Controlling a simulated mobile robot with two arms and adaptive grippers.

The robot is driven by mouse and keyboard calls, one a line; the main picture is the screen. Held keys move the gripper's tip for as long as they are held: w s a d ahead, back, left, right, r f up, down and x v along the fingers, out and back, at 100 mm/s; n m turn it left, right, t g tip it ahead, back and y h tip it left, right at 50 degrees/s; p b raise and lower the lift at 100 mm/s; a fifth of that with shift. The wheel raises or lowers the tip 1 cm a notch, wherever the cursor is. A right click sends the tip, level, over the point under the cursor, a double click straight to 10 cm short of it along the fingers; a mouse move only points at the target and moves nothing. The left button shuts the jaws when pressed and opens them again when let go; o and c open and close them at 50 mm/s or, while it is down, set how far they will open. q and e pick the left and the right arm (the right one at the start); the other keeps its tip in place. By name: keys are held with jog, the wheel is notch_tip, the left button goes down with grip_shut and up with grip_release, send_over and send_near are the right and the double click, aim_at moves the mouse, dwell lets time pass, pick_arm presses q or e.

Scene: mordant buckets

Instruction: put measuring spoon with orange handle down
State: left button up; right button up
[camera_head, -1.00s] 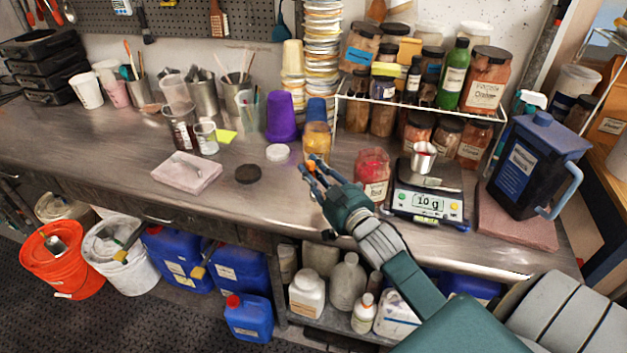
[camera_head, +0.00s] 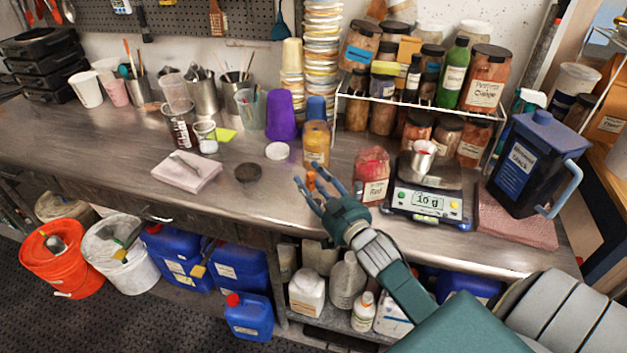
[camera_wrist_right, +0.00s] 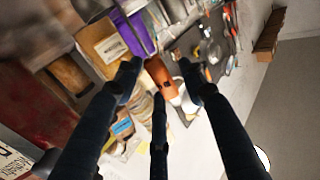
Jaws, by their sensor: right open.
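My right gripper (camera_head: 318,186) is over the front part of the steel bench, left of the open-topped jar of red powder (camera_head: 372,177). Its fingers are spread open. A small orange piece (camera_head: 311,181), which looks like the spoon's handle, shows between the fingertips. The right wrist view also shows an orange piece with a dark hole (camera_wrist_right: 159,76) between the open fingers (camera_wrist_right: 160,82). The spoon's bowl is not clearly seen, and I cannot tell whether the spoon rests on the bench. My left gripper is not in view.
A mustard-coloured jar (camera_head: 316,145) stands behind the gripper. A dark lid (camera_head: 248,173) and a pink cloth (camera_head: 190,181) lie to the left, with bare bench (camera_head: 245,205) in front.

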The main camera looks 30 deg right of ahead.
jog(key=shift+r, duration=0.2)
jog(key=shift+s+f, duration=0.2)
jog(key=shift+s, duration=0.1)
jog(key=s+b, duration=0.2)
jog(key=s, duration=0.9)
jog(key=shift+s+a+r, duration=0.2)
jog(key=shift+a, duration=0.25)
